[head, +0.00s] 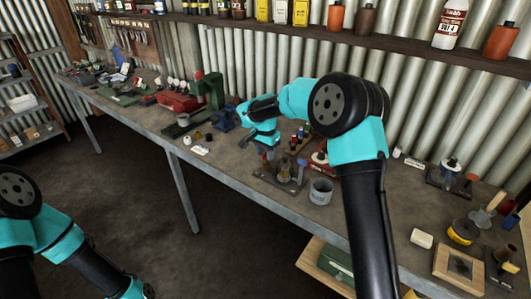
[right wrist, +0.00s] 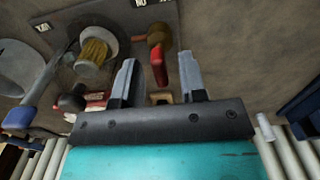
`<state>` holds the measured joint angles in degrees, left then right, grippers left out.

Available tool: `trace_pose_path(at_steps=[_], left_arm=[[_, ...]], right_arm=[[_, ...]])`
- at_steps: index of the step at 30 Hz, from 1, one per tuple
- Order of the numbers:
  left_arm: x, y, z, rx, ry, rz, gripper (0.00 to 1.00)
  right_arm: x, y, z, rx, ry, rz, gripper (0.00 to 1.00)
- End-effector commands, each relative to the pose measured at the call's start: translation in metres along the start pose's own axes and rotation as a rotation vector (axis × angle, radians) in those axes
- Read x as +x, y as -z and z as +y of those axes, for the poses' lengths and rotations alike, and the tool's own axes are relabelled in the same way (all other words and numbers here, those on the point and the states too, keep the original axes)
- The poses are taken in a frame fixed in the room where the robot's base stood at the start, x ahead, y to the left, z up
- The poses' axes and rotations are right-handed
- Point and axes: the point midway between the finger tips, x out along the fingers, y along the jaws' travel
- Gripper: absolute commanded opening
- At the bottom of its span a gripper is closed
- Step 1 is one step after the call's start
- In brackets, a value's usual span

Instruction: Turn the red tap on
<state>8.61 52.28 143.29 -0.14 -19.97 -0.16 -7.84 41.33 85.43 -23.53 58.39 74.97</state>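The red tap handle (right wrist: 159,68) shows in the right wrist view on a brass-coloured body (right wrist: 158,36), which is fixed to a grey plate (right wrist: 185,20). My right gripper (right wrist: 158,62) is open, and the handle appears between its two fingers with a gap on each side. I cannot tell how deep it lies between them. In the head view my right gripper (head: 267,155) points down over the bench beside a small fixture; the tap cannot be made out clearly there. My left arm is at the lower left, and its gripper is out of the picture.
The workbench (head: 240,168) is crowded. A grey cup (head: 321,191) stands in front of the fixture, and a blue vise (head: 222,117) is to the left. A brass strainer-like fitting (right wrist: 95,50) sits left of the tap. A shelf of bottles (head: 400,38) runs along the wall.

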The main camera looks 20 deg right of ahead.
Motion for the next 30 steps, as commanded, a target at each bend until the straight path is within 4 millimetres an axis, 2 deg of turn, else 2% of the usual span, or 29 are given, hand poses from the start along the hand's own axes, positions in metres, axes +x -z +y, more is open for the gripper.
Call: trace_pose_path(at_steps=[8,20,30], left_arm=[[0.0,0.0,0.0,0.0,0.0,0.0,0.0],[0.0,0.0,0.0,0.0,0.0,0.0,0.0],[0.0,0.0,0.0,0.0,0.0,0.0,0.0]], right_arm=[[0.001,0.0002,0.0001,0.001,0.0,0.0,0.38],[0.0007,0.0002,0.0001,0.001,0.001,0.0,0.0],[0.0006,0.0002,0.0,-0.009,0.001,0.0,0.0]])
